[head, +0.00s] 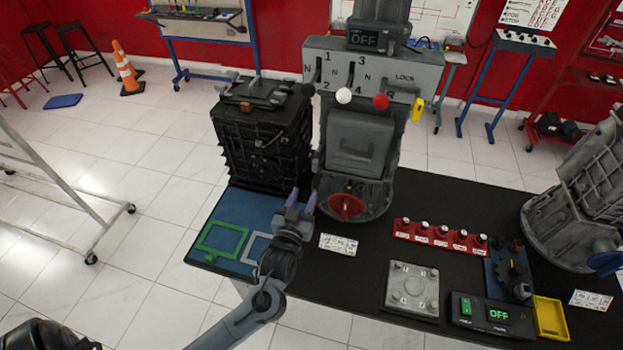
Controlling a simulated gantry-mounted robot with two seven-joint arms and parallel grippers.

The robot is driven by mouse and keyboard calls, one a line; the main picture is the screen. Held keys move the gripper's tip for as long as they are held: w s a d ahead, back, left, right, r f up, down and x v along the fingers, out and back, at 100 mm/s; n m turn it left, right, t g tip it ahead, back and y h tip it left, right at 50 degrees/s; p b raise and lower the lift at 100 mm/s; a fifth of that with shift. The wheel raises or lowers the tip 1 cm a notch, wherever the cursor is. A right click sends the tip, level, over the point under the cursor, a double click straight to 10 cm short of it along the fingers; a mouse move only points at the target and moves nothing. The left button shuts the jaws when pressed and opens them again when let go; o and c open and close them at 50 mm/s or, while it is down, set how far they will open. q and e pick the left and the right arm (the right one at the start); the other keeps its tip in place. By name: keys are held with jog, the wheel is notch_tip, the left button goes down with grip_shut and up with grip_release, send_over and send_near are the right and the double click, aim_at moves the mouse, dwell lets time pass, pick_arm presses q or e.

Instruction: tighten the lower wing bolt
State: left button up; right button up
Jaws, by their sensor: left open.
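I cannot clearly make out the lower wing bolt. A black ribbed housing (236,150) stands upright at the back left of the table, with small fittings on its front that are too small to identify. My left gripper (301,201) is open, its two purple fingers pointing up and away. It appears in front of the gap between the black housing and the grey lever stand (357,142), left of the red handwheel (345,207). Nothing shows between its fingers. My right gripper is not in view.
A blue mat (240,208) with a green frame (221,238) lies at the table's left. To the right are a red knob strip (440,238), a grey plate (412,289), a yellow tray (551,318) and a large grey casing (560,231).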

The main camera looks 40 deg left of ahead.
aim_at(314, 169)
pick_arm(q)
jog(key=x, duration=1)
jog(key=shift+w+a, duration=0.1)
jog(key=shift+w, duration=0.25)
grip_shut()
